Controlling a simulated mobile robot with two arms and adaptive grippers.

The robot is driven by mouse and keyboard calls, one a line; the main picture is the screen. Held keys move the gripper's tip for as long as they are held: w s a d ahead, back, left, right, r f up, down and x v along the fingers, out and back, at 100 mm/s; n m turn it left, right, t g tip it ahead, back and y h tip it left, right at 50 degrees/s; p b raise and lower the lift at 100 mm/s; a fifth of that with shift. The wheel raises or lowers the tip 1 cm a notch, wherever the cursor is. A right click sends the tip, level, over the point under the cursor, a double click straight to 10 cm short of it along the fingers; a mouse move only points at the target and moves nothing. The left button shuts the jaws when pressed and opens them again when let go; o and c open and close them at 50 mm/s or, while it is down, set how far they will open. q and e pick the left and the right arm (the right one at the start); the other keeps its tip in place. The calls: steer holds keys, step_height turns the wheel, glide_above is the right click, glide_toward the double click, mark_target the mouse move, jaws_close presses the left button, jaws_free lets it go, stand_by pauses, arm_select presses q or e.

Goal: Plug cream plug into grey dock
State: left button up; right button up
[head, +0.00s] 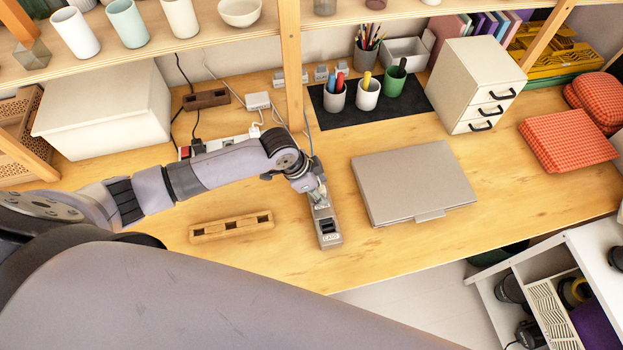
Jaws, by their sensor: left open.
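The grey dock (328,239) lies on the wooden desk in front of the laptop's left side, with a dark socket and a label at its near end. My left gripper (319,198) is open and points down at the far part of the dock. Its fingers look very close to the dock; contact cannot be told. A small pale piece shows around the fingertips, but I cannot tell whether it is the cream plug. A thin blue cable runs from behind the gripper toward the shelf post. My right gripper is not in view.
A wooden block with slots (231,227) lies left of the dock. A closed laptop (413,182) lies to the right. Behind are a white power strip (227,142), a white adapter (257,101), and a dark mat (400,107) with pen cups. A shelf post (291,60) stands behind the gripper.

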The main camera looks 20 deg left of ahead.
arm_select(q)
steer(key=v, duration=1.1)
steer(key=shift+s+f, duration=0.1)
steer(key=shift+s, duration=0.1)
